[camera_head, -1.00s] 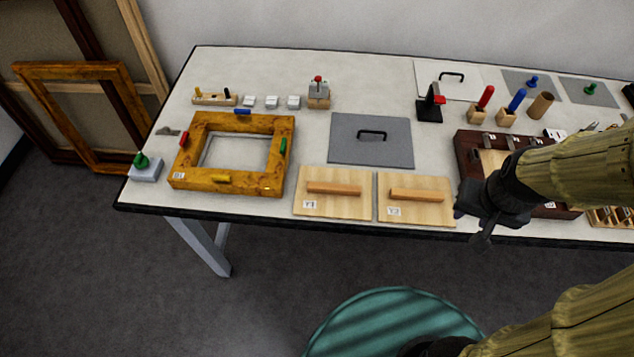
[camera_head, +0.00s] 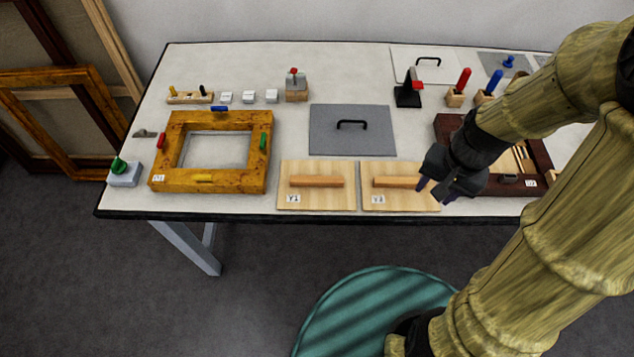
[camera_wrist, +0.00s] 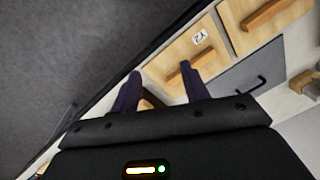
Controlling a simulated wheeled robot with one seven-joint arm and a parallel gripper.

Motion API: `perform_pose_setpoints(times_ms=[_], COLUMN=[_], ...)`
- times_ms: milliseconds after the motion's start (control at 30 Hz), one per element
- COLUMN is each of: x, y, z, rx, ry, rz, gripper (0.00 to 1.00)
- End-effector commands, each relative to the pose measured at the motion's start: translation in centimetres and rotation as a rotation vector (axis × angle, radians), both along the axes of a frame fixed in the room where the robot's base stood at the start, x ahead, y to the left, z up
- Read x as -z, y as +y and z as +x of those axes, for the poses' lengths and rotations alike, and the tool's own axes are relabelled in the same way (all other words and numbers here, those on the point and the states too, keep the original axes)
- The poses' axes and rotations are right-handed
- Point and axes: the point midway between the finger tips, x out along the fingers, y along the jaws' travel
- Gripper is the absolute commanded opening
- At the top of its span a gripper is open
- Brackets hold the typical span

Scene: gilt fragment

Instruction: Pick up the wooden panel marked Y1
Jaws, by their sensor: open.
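The wooden panel marked Y1 (camera_head: 330,200) lies flat near the table's front edge in the head view, with a raised wooden bar handle (camera_head: 316,181) across it. A similar panel marked Y2 (camera_head: 402,202) lies just to its right. My gripper (camera_head: 435,192) is open and empty, above the right end of the Y2 panel and to the right of Y1. In the wrist view, the Y2 panel (camera_wrist: 172,50) shows beyond my open fingers, and the Y1 panel (camera_wrist: 285,22) is partly cut off at the upper right.
A grey sheet with a black handle (camera_head: 350,142) lies behind the panels. A gilt frame (camera_head: 163,165) is to their left. A dark brown tray (camera_head: 447,125) is partly hidden behind my arm. A teal round shape (camera_head: 340,315) is on the floor in front.

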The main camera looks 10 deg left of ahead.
Motion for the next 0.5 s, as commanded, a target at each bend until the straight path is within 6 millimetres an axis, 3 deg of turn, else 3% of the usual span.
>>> perform_pose_setpoints(times_ms=[200, 500], x=[4.2, 7.7], y=[2.3, 6.6], z=[1.7, 4.8], rx=[0.277, 0.638], ry=[0.253, 0.613], rz=[0.179, 0.490], gripper=[0.45, 0.45])
